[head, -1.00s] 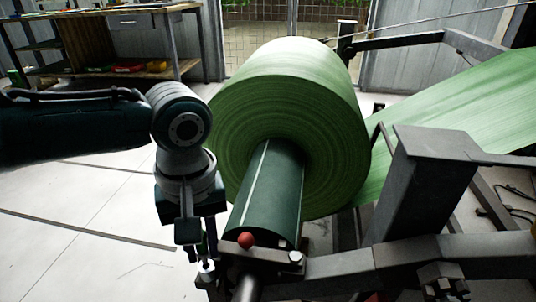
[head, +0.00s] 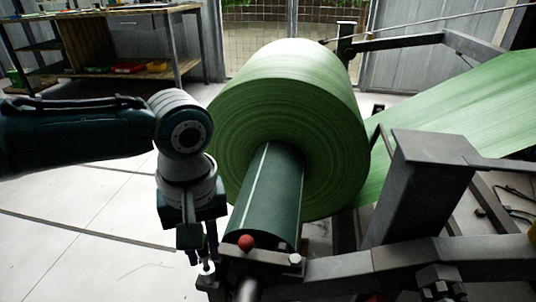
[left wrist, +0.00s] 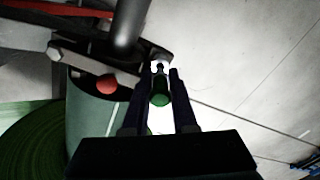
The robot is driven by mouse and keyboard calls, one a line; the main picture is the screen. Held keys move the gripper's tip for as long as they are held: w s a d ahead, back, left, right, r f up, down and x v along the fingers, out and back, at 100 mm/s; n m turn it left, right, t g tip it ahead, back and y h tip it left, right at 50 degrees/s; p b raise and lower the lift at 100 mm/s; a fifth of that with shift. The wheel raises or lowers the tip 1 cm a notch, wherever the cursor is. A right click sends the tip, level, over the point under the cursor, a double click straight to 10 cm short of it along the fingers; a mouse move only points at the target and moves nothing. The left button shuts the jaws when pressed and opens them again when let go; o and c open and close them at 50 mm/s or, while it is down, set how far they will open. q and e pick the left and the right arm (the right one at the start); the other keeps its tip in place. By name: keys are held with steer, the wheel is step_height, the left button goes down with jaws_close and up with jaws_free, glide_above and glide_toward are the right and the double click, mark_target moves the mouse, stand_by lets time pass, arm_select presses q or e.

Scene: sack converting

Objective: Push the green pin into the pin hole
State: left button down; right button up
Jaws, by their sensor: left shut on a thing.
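My left gripper (head: 203,258) points down at the near end of the roll stand, left of the red ball. In the left wrist view, my left gripper (left wrist: 160,82) has its two fingers on either side of the green pin (left wrist: 160,94) and is shut on it. The pin's far end meets a bright metal part at the end of the dark bracket (left wrist: 155,52). The pin hole itself is hidden, and I cannot tell how deep the pin sits. In the head view the green of the pin is hidden by the fingers. My right gripper is not in view.
A large green roll (head: 290,115) sits on a dark green core (head: 268,200) just right of my left arm. A red ball (head: 246,242) and a bolt (head: 295,259) sit on the bracket. A grey post (head: 430,175) stands to the right. The floor at left is clear.

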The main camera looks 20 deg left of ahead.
arm_select(q)
steer(key=shift+f+b, duration=0.65)
steer(key=shift+f, duration=0.5)
steer(key=c, duration=1)
jaws_free()
steer(key=o, duration=0.4)
steer(key=shift+o, duration=0.7)
steer(key=shift+s+a, duration=0.1)
steer(key=shift+r, duration=0.2)
